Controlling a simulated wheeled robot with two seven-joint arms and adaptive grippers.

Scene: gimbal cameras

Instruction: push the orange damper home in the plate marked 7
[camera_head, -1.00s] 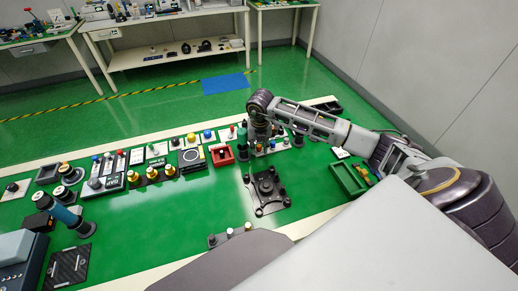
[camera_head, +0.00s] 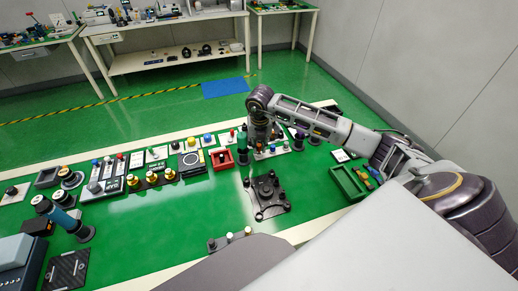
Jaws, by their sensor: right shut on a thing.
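My right gripper (camera_head: 262,134) points down at the far side of the green table, below the dark wrist joint. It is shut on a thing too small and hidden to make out. A pale plate (camera_head: 284,150) with several small coloured pegs lies just under and beside it. I cannot pick out the orange damper for sure, and no number 7 is legible on any plate. A dark green upright part (camera_head: 242,146) stands close to the left of the gripper. My left gripper is not in view.
A black plate with a round hub (camera_head: 265,191) lies nearer to me. A row of brass knobs (camera_head: 152,178) is further left. The front middle of the table is mostly clear.

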